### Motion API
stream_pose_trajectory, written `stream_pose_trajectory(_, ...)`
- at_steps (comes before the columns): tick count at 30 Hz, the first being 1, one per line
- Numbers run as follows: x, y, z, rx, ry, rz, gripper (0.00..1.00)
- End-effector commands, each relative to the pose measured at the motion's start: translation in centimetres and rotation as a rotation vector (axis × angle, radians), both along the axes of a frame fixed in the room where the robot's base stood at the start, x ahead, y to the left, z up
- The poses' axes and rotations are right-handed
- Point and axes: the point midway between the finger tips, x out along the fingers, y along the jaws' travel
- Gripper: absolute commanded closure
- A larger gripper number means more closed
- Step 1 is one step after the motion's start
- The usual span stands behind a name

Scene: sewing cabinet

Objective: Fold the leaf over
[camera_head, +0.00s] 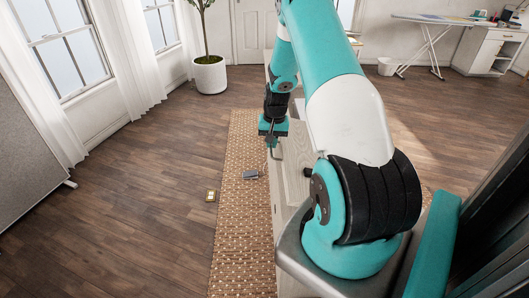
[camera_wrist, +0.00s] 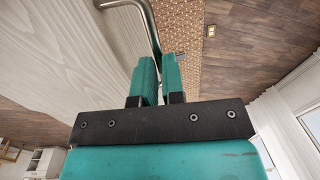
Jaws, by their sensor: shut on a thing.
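The leaf (camera_wrist: 55,65) is a pale wood-grained panel filling the left of the wrist view. In the head view the pale wooden cabinet (camera_head: 293,165) is partly hidden behind my arm; I cannot tell there where leaf and cabinet divide. A bent metal bar handle (camera_wrist: 149,24) on the leaf runs down between the teal fingers of my gripper (camera_wrist: 158,75). My gripper is shut on this handle. In the head view my gripper (camera_head: 273,137) is at the cabinet's left side, with the handle (camera_head: 277,153) just below it.
A woven rug (camera_head: 235,240) lies along the cabinet's left side, with a small grey object (camera_head: 251,174) on it. A small yellowish plate (camera_head: 211,195) is on the floor. A potted plant (camera_head: 209,75) stands at the back. A grey panel (camera_head: 28,150) stands left. Floor between is clear.

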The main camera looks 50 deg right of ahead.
Motion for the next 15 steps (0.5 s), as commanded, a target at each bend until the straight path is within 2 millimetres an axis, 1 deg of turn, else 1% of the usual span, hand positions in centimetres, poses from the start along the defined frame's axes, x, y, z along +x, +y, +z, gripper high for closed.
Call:
stream_pose_trajectory(1, -0.6, -0.6, 2.8, 0.017, -0.026, -0.006, 1.00)
stream_pose_trajectory(3, -1.2, -1.2, 4.7, 0.045, -0.058, -0.006, 1.00)
stream_pose_trajectory(6, -2.1, -1.9, 7.2, 0.067, -0.086, -0.003, 1.00)
stream_pose_trajectory(9, -2.9, -2.6, 9.0, 0.065, -0.083, -0.002, 1.00)
stream_pose_trajectory(12, -3.6, -3.2, 10.3, 0.065, -0.081, -0.001, 1.00)
stream_pose_trajectory(15, -4.0, -3.6, 11.1, 0.065, -0.081, -0.001, 1.00)
